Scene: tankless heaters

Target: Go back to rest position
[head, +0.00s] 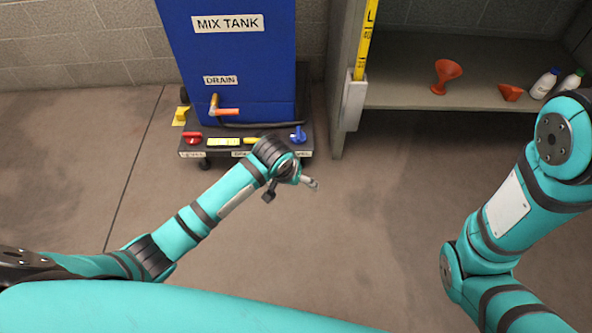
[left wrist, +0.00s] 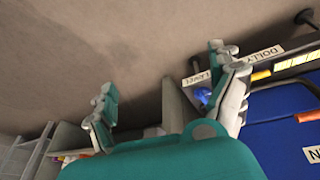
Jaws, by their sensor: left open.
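My left arm (head: 208,215) reaches in from the left over the floor. My left gripper (head: 290,190) is open and empty, in front of the blue mix tank's dolly and apart from it. In the left wrist view the two fingers of this gripper (left wrist: 165,88) are spread wide with nothing between them. My right arm (head: 510,205) is bent at the right side of the head view. Its gripper is outside the frame.
The blue mix tank (head: 235,70) with an orange-handled drain valve (head: 224,111) stands on a dark wheeled dolly (head: 225,153). To its right, a shelf (head: 415,95) holds red funnels (head: 446,75) and white bottles (head: 543,84). The concrete floor (head: 340,260) between my arms is clear.

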